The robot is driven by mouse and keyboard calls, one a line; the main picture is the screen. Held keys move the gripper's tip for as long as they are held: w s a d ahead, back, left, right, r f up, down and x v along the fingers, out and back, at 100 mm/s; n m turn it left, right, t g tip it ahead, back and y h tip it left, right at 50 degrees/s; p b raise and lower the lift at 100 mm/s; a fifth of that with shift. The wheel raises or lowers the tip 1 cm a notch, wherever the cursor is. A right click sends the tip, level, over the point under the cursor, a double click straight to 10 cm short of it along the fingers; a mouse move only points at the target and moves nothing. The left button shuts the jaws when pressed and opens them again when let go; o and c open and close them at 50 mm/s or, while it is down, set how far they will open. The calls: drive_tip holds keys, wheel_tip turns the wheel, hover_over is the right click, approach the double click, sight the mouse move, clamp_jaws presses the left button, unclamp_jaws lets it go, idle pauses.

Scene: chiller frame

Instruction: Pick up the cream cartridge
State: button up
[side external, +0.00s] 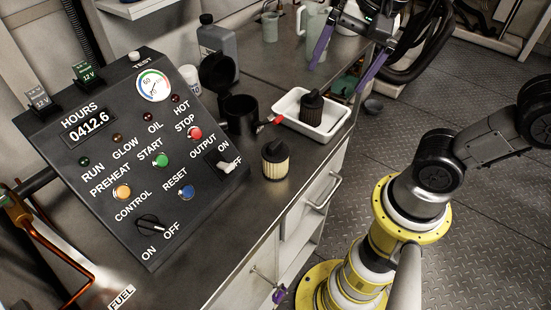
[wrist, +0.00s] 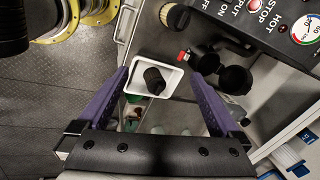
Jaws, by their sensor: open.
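The cream cartridge (side external: 275,162), pleated with a black top, stands upright on the bench beside the control panel in the side view. In the wrist view the cream cartridge (wrist: 175,17) is near the top edge, well beyond my fingertips. My gripper (side external: 336,80) is open and empty, above the white tray (side external: 309,128) in the side view. A dark cartridge (side external: 311,108) stands in that tray. In the wrist view my gripper (wrist: 160,73) has its purple fingers spread, with the tray (wrist: 173,72) and dark cartridge (wrist: 154,80) showing between them.
The control panel (side external: 130,160) rises left of the cream cartridge. A grey jug (side external: 216,45) stands at the back. Bare bench lies in front of the cream cartridge.

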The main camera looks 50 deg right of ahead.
drive_tip(key=w+a+m+g, duration=0.2)
drive_tip(key=w+a+m, duration=0.1)
drive_tip(key=w+m, duration=0.15)
drive_tip(key=g, duration=0.2)
hover_over(275, 143)
drive_tip(key=d, duration=0.1)
wheel_tip(275, 143, down, 5)
drive_tip(key=shift+n, duration=0.35)
wheel_tip(275, 143, down, 7)
drive_tip(key=shift+f, duration=0.1)
drive_tip(key=shift+a+f, duration=0.25)
drive_tip(key=shift+f, duration=1.3)
drive_tip(key=shift+a+f, duration=0.2)
drive_tip(key=shift+f, duration=1.3)
clamp_jaws()
drive_tip(key=shift+r, duration=0.1)
